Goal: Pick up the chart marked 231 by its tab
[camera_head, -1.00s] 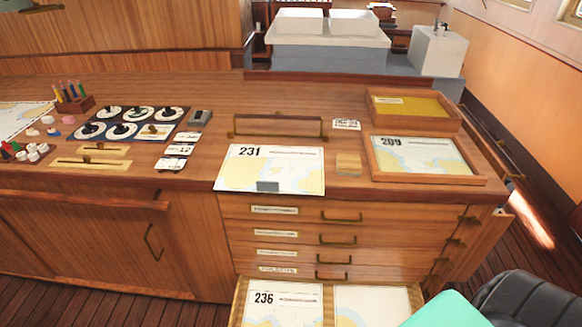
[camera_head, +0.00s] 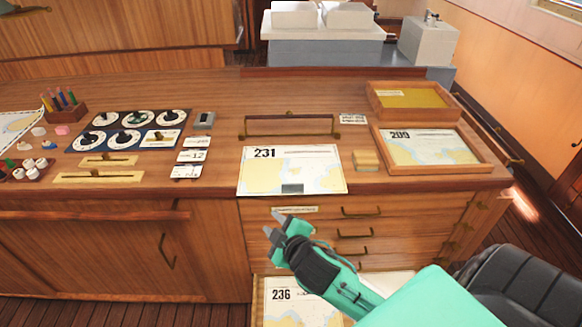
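The chart marked 231 (camera_head: 292,167) lies flat on the wooden counter top near its front edge. Its dark grey tab (camera_head: 292,188) sits at the middle of the chart's front edge. My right gripper (camera_head: 273,226) is in front of the drawers, below and slightly left of the tab, apart from it. Its two grey fingers look spread with nothing between them. My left gripper is out of view.
Chart 209 (camera_head: 430,147) lies in a wooden tray to the right, with another tray (camera_head: 412,99) behind it. A wooden block (camera_head: 366,160) is beside chart 231. Below, an open drawer holds chart 236 (camera_head: 285,297), partly hidden by my arm.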

